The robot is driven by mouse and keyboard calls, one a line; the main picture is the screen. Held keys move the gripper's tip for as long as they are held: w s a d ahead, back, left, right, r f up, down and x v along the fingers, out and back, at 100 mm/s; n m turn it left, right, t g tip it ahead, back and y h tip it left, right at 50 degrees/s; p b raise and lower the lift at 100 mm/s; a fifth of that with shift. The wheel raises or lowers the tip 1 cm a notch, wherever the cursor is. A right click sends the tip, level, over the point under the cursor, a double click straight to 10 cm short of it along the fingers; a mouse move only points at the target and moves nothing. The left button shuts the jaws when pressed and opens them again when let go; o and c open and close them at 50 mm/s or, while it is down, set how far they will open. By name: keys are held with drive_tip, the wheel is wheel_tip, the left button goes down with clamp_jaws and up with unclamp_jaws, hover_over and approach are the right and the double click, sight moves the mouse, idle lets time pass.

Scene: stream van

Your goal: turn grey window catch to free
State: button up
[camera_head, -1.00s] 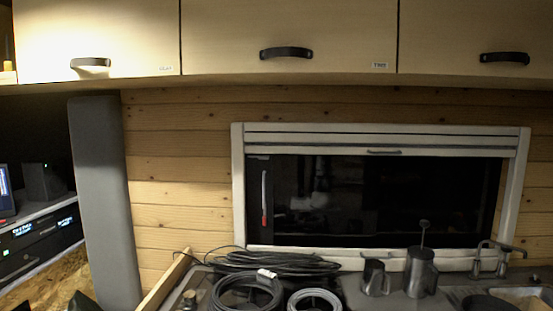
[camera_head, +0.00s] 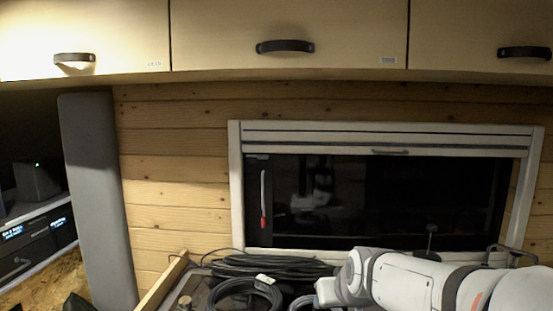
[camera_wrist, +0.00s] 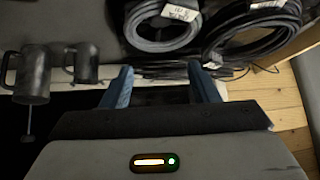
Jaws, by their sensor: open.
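The grey window catch (camera_head: 263,188) is a slim upright bar with a red lower end, at the left side of the dark window (camera_head: 400,195) in the head view. It hangs vertical. It does not show in the wrist view. My gripper (camera_wrist: 162,85) shows in the wrist view with its two blue fingers spread and nothing between them. It is apart from the catch. In the head view my white arm reaches in from the lower right, low in front of the window, and the fingers cannot be made out there.
Black cable coils (camera_head: 245,292) lie on the counter below the window; they also show in the wrist view (camera_wrist: 250,30). Metal jugs (camera_wrist: 35,75) stand beside them. A grey upright panel (camera_head: 95,200) is at left. Overhead cupboards with a handle (camera_head: 285,47) run above.

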drive_tip(key=w+a+r+t+y+p, duration=0.1)
drive_tip(key=w+a+r+t, duration=0.3)
drive_tip(key=w, duration=0.6)
drive_tip(key=w+a+r+t+p, duration=0.1)
drive_tip(key=w+a+r+t, duration=0.1)
drive_tip(key=w+a+r, duration=0.55)
drive_tip(key=m+t+h+p, duration=0.2)
drive_tip(key=t+h, duration=0.1)
drive_tip(key=t, duration=0.6)
approach(262, 158)
drive_tip(key=w, duration=0.1)
drive_tip(key=shift+p+x, duration=1.45)
drive_tip(key=shift+x, duration=2.4)
drive_tip(key=shift+r, duration=0.15)
drive_tip(key=shift+c, duration=0.4)
